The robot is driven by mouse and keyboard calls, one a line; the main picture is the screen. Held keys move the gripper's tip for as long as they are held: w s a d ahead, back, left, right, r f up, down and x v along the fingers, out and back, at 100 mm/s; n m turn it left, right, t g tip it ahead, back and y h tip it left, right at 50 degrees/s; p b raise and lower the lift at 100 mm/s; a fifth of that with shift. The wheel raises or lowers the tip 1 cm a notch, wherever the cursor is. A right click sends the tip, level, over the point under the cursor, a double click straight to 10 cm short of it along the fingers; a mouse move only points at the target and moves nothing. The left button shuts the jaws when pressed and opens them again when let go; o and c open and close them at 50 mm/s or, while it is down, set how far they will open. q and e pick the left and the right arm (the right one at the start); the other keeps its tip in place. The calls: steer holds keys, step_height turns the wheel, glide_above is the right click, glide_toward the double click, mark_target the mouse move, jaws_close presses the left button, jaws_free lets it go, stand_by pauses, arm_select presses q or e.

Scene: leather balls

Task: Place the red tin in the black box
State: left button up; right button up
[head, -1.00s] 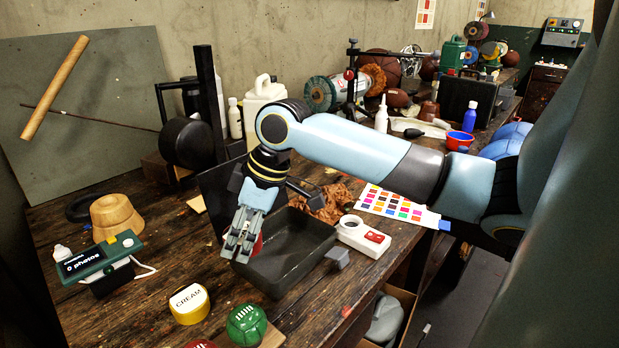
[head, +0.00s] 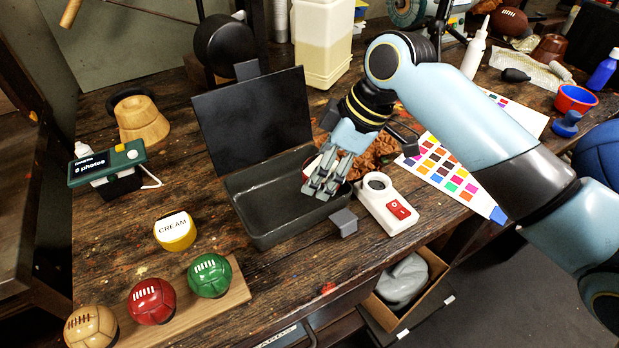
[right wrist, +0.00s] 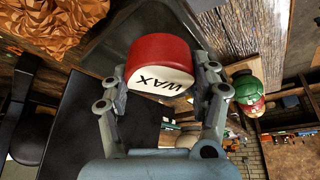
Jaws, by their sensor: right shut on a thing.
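The black box (head: 262,236) stands open on the workbench, its lid raised at the back. My right gripper (head: 320,188) is over the right end of the box, pointing down. It is shut on the red tin, which is mostly hidden behind the fingers in the head view. In the right wrist view the red tin (right wrist: 158,50), with a white face marked WAX, sits between both fingers (right wrist: 160,85). Whether the tin touches the box floor I cannot tell. My left gripper is not in view.
A white device with a red switch (head: 388,208) and a small grey block (head: 344,222) are close to the box's right side. Crumpled brown leather (head: 370,155) lies behind. A yellow cream tin (head: 175,231) and several leather balls (head: 152,301) are at left and front.

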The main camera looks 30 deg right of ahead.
mark_target(315, 157)
steer(key=w+f, duration=0.2)
steer(key=w, duration=0.1)
steer(key=shift+w+a+f, duration=0.1)
steer(key=shift+w+a, duration=0.1)
steer(key=shift+w, duration=0.1)
step_height(315, 157, down, 3)
steer(key=shift+f, duration=0.15)
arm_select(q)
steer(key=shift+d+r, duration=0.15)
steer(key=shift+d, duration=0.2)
arm_select(e)
steer(key=shift+f, duration=0.4)
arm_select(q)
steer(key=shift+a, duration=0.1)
arm_select(e)
steer(key=shift+f, duration=0.1)
steer(key=o, duration=1.2)
steer(key=shift+o, duration=0.2)
